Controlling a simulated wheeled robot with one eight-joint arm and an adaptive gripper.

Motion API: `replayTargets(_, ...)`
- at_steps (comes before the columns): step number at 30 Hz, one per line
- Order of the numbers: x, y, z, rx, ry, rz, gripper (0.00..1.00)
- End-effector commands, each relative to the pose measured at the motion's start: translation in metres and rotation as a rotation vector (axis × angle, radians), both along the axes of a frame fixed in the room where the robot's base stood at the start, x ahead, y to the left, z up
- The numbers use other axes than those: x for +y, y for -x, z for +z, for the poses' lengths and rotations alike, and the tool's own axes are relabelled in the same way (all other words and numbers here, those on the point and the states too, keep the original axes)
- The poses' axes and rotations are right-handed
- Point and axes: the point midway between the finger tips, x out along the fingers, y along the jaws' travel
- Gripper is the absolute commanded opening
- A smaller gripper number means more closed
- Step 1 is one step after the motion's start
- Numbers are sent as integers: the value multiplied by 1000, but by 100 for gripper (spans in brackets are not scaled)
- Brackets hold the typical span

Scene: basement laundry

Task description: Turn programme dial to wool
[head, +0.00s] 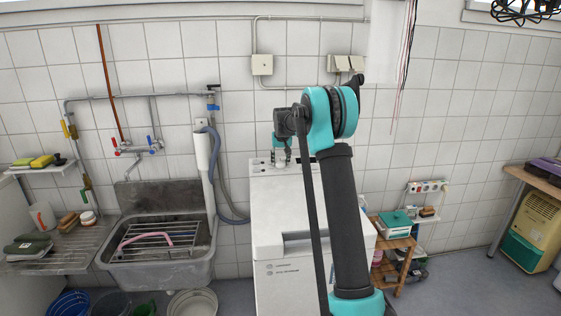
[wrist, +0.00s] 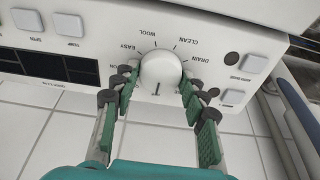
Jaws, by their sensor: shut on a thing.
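The programme dial (wrist: 160,73) is a round white knob on the washing machine's white control panel (wrist: 95,18). In the wrist view, labels EASY, WOOL, CLEAN and DRAIN fan out around its upper side. A short dark mark on the knob points down in the picture, away from the WOOL label (wrist: 134,31). My gripper (wrist: 160,88) is shut on the dial, with one teal-padded finger at each side. In the head view, my gripper (head: 281,150) is at the back of the white washing machine (head: 280,215); the dial cannot be made out there.
Buttons (wrist: 29,19) and a dark display (wrist: 48,64) lie left of the dial; more buttons lie right. A grey sink (head: 160,255) and hose (head: 227,200) stand left of the machine. A wooden shelf (head: 397,243) stands close on its right.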

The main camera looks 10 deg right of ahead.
Motion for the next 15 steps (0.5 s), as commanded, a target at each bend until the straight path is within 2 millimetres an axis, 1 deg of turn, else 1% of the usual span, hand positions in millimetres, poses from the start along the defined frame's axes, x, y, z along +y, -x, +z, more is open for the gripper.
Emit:
replayTargets(8,0,0,0,0,-47,-160,14)
replayTargets(15,1,0,0,-1,-109,-374,14)
